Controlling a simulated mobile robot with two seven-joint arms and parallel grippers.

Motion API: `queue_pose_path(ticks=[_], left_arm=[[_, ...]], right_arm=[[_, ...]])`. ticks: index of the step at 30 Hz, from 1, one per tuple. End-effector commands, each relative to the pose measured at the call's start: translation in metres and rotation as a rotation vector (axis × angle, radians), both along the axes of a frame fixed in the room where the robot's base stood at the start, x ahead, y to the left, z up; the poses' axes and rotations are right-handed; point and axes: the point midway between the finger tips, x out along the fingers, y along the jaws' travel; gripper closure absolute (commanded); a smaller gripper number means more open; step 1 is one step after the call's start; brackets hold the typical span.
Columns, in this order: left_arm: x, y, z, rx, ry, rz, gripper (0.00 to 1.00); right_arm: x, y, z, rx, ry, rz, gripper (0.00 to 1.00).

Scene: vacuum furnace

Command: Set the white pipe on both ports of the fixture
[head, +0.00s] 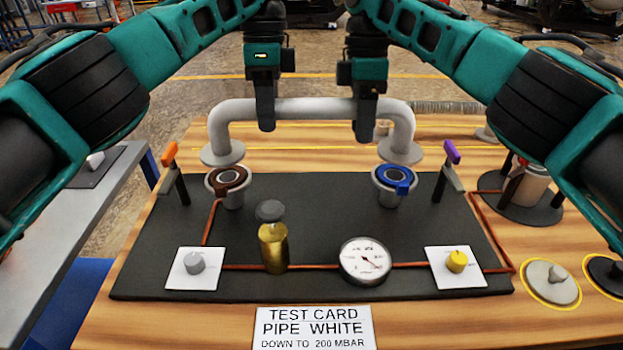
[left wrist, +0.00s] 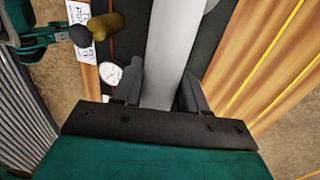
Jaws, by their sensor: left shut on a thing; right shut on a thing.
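The white pipe (head: 307,109) is a U-shape with its two flanged ends pointing down. My left gripper (head: 266,118) is shut on the left part of its straight run, and my right gripper (head: 365,128) is shut on the right part. In the left wrist view the pipe (left wrist: 172,55) runs between the left gripper's fingers (left wrist: 160,92). The fixture's left port (head: 230,182) has a brown ring and its right port (head: 394,182) has a blue ring. The pipe's flanges appear above and behind the ports, apart from them; exact height is hard to tell.
The dark fixture plate (head: 330,225) carries a gauge (head: 364,262), a brass cylinder (head: 273,246), an orange-handled clamp (head: 172,170) and a purple-handled clamp (head: 449,170) beside the ports. A test card (head: 314,327) reads "PIPE WHITE". Lids (head: 550,283) lie at the right.

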Motion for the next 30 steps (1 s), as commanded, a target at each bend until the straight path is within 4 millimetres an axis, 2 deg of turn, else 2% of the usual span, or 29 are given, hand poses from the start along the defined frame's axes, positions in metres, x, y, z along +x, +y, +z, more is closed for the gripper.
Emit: queue_pose_path(ticks=[13, 30], left_arm=[[0.0, 0.0, -0.001, -0.001, -0.002, 0.0, 1.0], [0.0, 0.0, -0.027, -0.001, -0.002, 0.0, 1.0]], right_arm=[[0.0, 0.0, -0.002, 0.001, -0.002, 0.0, 1.0], [0.0, 0.0, -0.028, 0.001, -0.002, 0.0, 1.0]])
